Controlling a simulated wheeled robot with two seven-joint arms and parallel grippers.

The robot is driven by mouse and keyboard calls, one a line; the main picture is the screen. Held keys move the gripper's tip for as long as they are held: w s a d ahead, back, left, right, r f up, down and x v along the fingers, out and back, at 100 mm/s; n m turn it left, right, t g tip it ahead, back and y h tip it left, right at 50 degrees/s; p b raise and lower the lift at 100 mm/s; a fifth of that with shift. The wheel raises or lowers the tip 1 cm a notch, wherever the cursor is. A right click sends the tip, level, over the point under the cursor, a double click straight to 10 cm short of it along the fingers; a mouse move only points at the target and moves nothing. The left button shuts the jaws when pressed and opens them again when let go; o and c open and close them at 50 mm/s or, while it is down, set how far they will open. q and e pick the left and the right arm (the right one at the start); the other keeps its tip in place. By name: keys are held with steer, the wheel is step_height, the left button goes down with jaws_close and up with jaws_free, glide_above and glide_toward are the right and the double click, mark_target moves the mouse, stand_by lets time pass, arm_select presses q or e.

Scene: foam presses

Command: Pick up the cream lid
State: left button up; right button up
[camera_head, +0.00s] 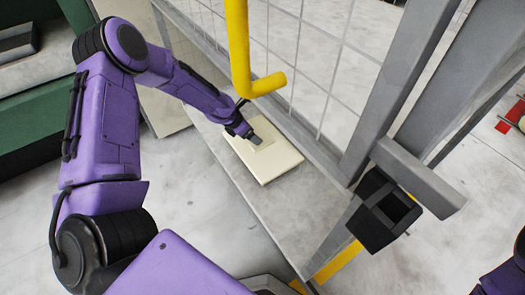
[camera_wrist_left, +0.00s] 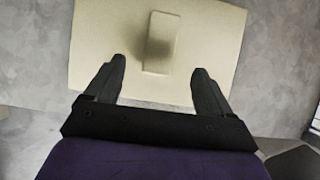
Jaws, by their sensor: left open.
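The cream lid (camera_head: 278,160) is a flat square slab lying on a grey ledge in the head view. It also shows in the left wrist view (camera_wrist_left: 212,60), with a raised rectangular block (camera_wrist_left: 161,42) at its middle. My left gripper (camera_head: 254,139) is over the lid in the head view. In the left wrist view my left gripper (camera_wrist_left: 158,75) is open, its two fingers apart on either side of the block's line and short of it. Nothing is between the fingers. Whether the fingertips touch the lid cannot be told.
The grey ledge (camera_head: 255,205) runs along a wire mesh panel (camera_head: 310,65) with grey posts. A yellow bent pipe (camera_head: 240,60) hangs close to my left wrist. A black box-like part (camera_head: 383,210) is on the right. Open floor lies left of the ledge.

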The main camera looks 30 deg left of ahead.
mark_target(262, 146)
arm_select(q)
steer(key=b+x, duration=0.3)
steer(key=x, duration=0.5)
steer(key=shift+r+b, duration=0.1)
steer(key=shift+b, duration=0.2)
steer(key=shift+r, duration=0.15)
steer(key=c, duration=1.1)
